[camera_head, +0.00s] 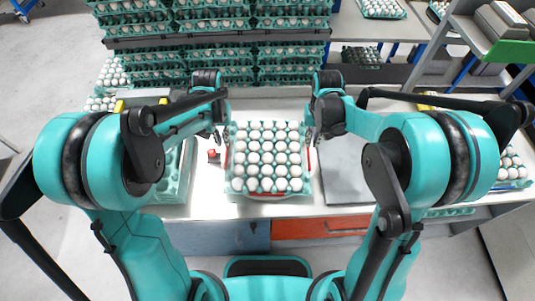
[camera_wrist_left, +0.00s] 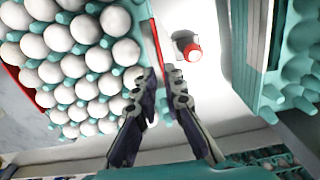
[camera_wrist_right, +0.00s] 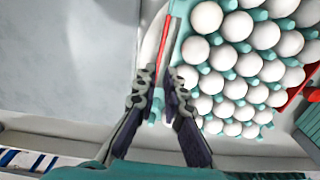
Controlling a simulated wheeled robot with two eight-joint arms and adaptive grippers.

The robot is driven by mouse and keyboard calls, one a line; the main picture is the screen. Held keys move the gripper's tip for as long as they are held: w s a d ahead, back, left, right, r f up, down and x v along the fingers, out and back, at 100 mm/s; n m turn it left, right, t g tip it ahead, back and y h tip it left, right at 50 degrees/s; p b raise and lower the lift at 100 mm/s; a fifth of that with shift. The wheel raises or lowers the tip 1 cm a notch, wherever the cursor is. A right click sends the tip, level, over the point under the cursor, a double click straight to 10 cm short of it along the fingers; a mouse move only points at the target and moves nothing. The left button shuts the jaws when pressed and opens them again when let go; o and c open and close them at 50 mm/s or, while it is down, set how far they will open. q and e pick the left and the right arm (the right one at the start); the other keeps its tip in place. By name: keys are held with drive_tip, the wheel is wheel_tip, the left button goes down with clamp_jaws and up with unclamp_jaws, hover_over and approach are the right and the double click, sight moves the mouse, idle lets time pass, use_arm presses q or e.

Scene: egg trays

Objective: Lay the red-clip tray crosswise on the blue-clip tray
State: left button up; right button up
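The red-clip tray (camera_head: 233,184), teal and full of white eggs, is in the middle of the worktable in the head view, with red strips on its left, right and front sides. My left gripper (camera_wrist_left: 161,80) has its fingers closed in on the rim at the left red clip. My right gripper (camera_wrist_right: 158,80) does the same at the right red clip. I cannot tell whether the tray touches the table. A tray of eggs at the far right shows a blue strip (camera_head: 508,185), perhaps the blue-clip tray; my right arm partly covers it.
A teal tray without eggs (camera_head: 186,172) lies left, partly behind my left arm. A small red-topped object (camera_wrist_left: 192,52) stands between the trays. A grey plate (camera_head: 345,175) lies right of the red-clip tray. Stacked egg trays (camera_head: 210,45) fill the back.

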use_arm(q)
drive_tip(key=shift+f, duration=0.1)
use_arm(e)
drive_tip(key=shift+f, duration=0.1)
